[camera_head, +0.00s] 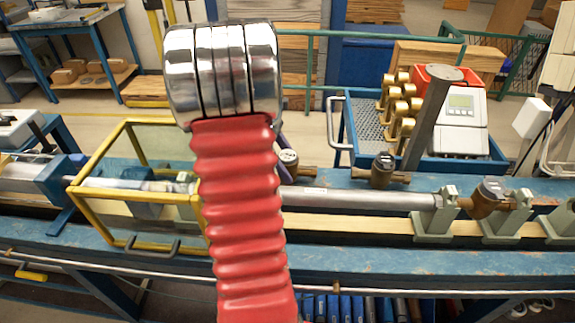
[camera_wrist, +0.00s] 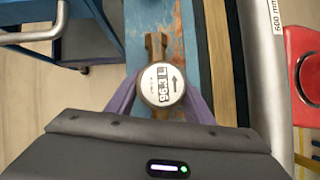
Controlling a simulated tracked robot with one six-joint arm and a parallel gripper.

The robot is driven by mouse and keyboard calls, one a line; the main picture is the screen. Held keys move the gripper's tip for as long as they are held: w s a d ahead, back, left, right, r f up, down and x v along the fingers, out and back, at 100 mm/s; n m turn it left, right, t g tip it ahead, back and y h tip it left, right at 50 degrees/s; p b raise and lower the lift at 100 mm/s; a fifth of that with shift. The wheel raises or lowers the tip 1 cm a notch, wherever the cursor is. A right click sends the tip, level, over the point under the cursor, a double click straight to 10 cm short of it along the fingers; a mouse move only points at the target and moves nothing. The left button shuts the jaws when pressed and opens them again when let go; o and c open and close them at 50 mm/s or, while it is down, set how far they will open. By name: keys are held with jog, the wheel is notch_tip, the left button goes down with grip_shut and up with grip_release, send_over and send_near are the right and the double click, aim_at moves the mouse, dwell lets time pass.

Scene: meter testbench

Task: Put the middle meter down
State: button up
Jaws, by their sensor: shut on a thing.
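A bronze meter (camera_wrist: 162,85) with a round white dial sits between the purple fingers of my gripper (camera_wrist: 160,100) in the wrist view. The fingers are shut on its sides. It is over the blue bench strip (camera_wrist: 175,18); I cannot tell whether it touches it. In the head view this meter (camera_head: 288,158) shows just right of my red arm, which hides part of it and most of my gripper. A second meter (camera_head: 383,168) stands on the blue bench to the right. A third meter (camera_head: 488,197) sits in the pipe line between grey-green supports.
A steel pipe (camera_head: 360,199) runs along the bench in front of the held meter. A yellow-framed glass box (camera_head: 125,190) stands left. A blue cart (camera_head: 345,125) with brass parts and a grey instrument (camera_head: 460,105) is behind. Bare blue bench lies between the two nearer meters.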

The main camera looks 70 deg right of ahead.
jog(key=o, duration=1.7)
jog(key=shift+f, duration=0.1)
jog(key=shift+c, duration=0.2)
jog(key=v, duration=1.2)
jog(key=shift+s, duration=0.1)
